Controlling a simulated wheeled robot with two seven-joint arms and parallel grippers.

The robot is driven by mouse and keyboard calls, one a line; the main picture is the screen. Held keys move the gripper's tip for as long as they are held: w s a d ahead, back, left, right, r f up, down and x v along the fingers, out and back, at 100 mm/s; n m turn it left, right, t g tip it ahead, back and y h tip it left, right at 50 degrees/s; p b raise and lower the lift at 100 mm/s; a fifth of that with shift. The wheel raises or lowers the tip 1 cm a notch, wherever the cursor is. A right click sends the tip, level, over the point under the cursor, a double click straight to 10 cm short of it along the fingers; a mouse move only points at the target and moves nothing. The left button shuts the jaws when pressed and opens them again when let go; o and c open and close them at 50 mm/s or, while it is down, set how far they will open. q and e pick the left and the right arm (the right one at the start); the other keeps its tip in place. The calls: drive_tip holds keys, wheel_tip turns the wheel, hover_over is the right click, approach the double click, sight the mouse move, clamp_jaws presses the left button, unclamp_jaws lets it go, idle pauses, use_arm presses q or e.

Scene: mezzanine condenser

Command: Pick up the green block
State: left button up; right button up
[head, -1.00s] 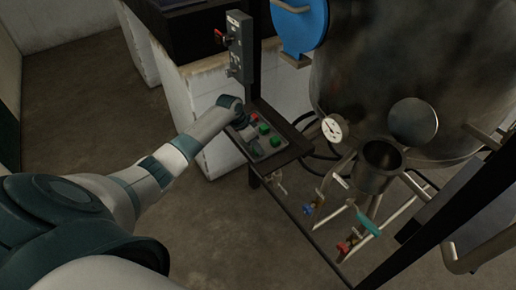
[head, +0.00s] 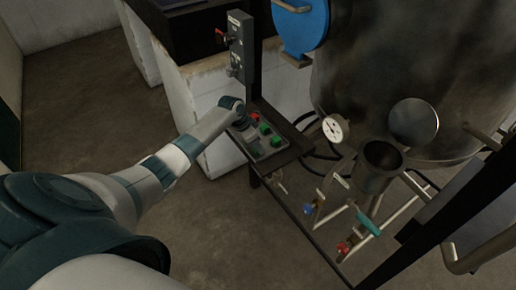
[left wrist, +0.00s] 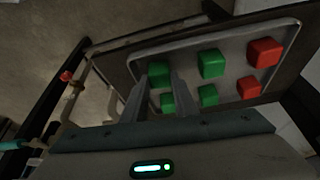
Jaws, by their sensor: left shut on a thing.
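Several small green and red blocks sit on a grey tray (head: 262,155) on a dark shelf. In the left wrist view, the tray (left wrist: 235,43) holds two rows of blocks, with green ones to the left and red ones (left wrist: 265,52) at the right. My left gripper (left wrist: 160,80) is shut on a green block (left wrist: 159,74) at the tray's left end, with a finger on each side of it. Another green block (left wrist: 167,103) shows between the fingers, closer to the palm. In the head view my left gripper (head: 243,122) hides part of the tray. My right gripper is not in view.
A grey switch box (head: 241,45) on a dark post rises just behind the tray. A large metal tank (head: 400,70) with a gauge (head: 334,128) stands to the right. Pipes and valves with coloured handles (head: 368,223) lie below it. Open floor is at left.

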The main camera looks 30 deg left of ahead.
use_arm(q)
drive_tip(key=shift+r, duration=0.2)
drive_tip(key=shift+r+b, duration=0.45)
drive_tip(key=shift+r, duration=0.15)
wheel_tip(320, 180, up, 2)
drive_tip(key=shift+a+r+b, duration=0.1)
drive_tip(key=shift+r+b, duration=0.15)
drive_tip(key=shift+b, duration=0.45)
drive_tip(key=w+d+r+b, duration=0.4)
drive_tip(key=d+r, duration=0.3)
drive_tip(key=d, duration=0.4)
